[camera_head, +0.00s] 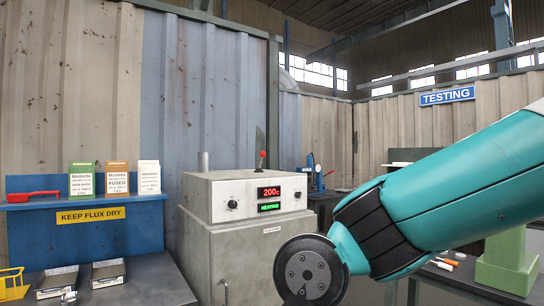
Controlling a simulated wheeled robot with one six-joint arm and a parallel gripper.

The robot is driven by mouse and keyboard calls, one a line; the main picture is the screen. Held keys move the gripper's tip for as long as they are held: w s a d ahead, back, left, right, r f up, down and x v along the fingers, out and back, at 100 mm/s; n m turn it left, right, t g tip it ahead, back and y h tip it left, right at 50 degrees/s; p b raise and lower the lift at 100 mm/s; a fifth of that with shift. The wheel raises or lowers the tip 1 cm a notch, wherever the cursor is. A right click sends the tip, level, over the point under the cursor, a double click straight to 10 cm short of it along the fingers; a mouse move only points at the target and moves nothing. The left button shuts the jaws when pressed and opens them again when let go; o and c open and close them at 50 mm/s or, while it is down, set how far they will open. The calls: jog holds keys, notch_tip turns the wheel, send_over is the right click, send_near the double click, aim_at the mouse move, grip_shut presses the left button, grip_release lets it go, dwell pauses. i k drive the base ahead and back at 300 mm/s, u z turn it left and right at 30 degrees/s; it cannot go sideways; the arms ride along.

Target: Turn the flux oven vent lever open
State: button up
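The flux oven (215,190) is a light grey box on a larger grey cabinet, left of centre. Its front shows a red "200c" display, a green "HEATING" display and two dark knobs. A short lever with a red knob (263,155) stands roughly upright on or just behind the oven's top; its base and pivot are hard to make out. A short grey pipe (204,161) stands at the top left of the oven. My teal arm crosses the right side, and its round grey joint is in front of the cabinet's lower right. My gripper is not in view.
A blue shelf (30,205) at left holds a red tool (34,196) and several labelled packets, with metal trays (107,272) on the bench below. A dark table (475,277) with small items and a green stand (507,262) is at right. Open air lies above the oven.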

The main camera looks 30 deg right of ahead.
aim_at(263, 154)
jog(key=z, duration=0.65)
jog(key=i, duration=0.35)
jog(key=z, duration=0.65)
jog(key=i, duration=1.35)
jog(key=u, duration=0.75)
